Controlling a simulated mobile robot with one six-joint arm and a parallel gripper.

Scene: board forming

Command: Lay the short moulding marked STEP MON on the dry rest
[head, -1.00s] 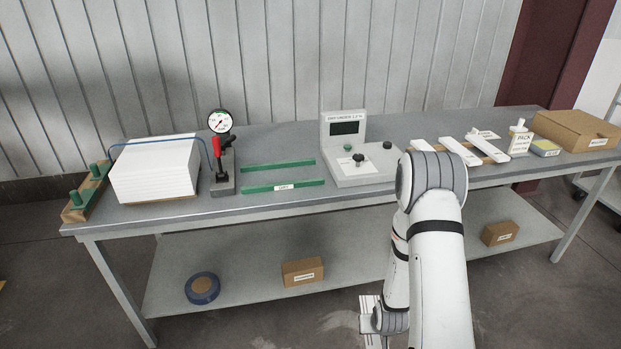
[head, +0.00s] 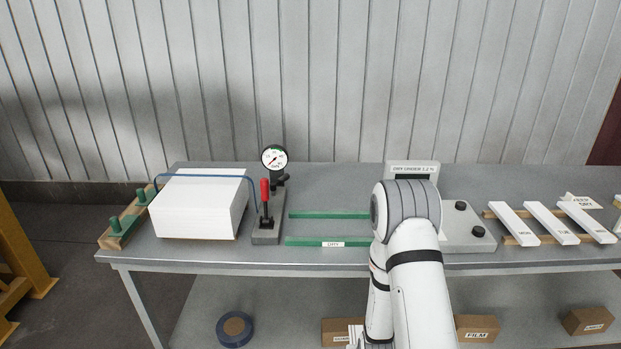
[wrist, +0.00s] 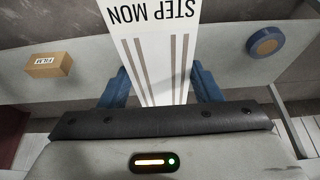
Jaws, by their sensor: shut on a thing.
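The short moulding marked STEP MON (wrist: 150,45) is white with dark lengthwise lines. In the wrist view its lettering is upside down, and it lies between the blue fingers of my gripper (wrist: 160,78), which are shut on it. In the head view my arm hides most of the gripper; a striped white piece of the moulding (head: 355,332) shows low, in front of the bench. Two parallel green strips (head: 330,215) lie on the bench top, the front one with a small label that seems to read DRY; they look like the dry rest and are empty.
A white stack (head: 200,205) and a dial gauge with red handle (head: 265,200) stand left of the strips. A grey meter marked DRY UNDER 1.2 % (head: 455,235) is to the right, partly behind my arm. White mouldings (head: 563,223) lie further right. The lower shelf holds boxes (head: 478,328).

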